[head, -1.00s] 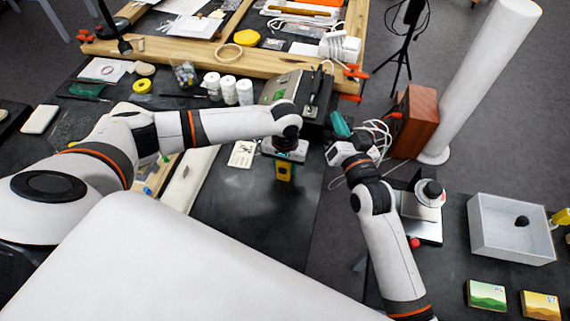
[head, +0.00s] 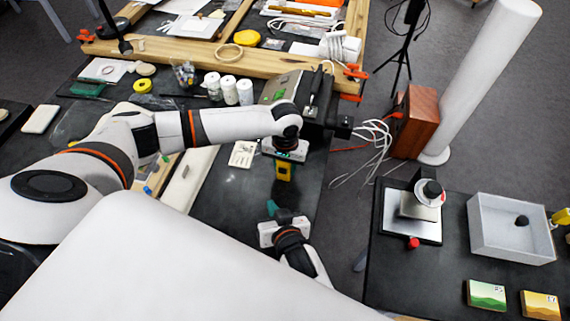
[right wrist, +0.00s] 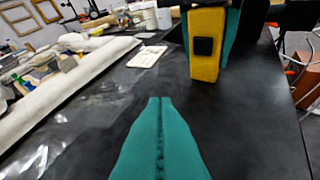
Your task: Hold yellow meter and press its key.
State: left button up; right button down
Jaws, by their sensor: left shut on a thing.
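The yellow meter (head: 284,170) is under my left gripper (head: 283,158) above the black table, mostly hidden by the gripper in the head view. In the right wrist view the yellow meter (right wrist: 206,72) stands upright between the teal fingers of my left gripper, which is shut on it. A black square key (right wrist: 203,46) shows on its near face. My right gripper (head: 272,208) is nearer than the meter in the head view and apart from it. Its teal fingers (right wrist: 160,120) are together, with nothing between them, pointing towards the meter.
A dark box-shaped device (head: 290,88) stands behind the meter. White jars (head: 229,88) and a white card (head: 242,154) are to its left. White cables (head: 375,140) and a wooden box (head: 415,122) are at the right. The table between the right gripper and the meter is clear.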

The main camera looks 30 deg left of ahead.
send_near(278, 171)
jog(key=shift+s+f+x, duration=0.1)
jog(key=shift+s+x, duration=0.1)
jog(key=shift+x, duration=0.95)
jog(key=shift+s+f+x, duration=0.15)
jog(key=shift+x, duration=1.05)
jog(key=shift+w+a, duration=0.1)
jog(key=shift+a, duration=0.05)
jog(key=shift+w, duration=0.3)
jog(key=shift+w+a, duration=0.1)
jog(key=shift+w, duration=0.05)
dwell(0.3)
jog(key=shift+s, duration=0.6)
jog(key=shift+s+d, duration=0.25)
jog(key=shift+s, duration=0.75)
jog(key=shift+s+d, duration=0.3)
jog(key=shift+s, duration=0.7)
jog(key=shift+s+d, duration=0.25)
jog(key=shift+s, duration=0.75)
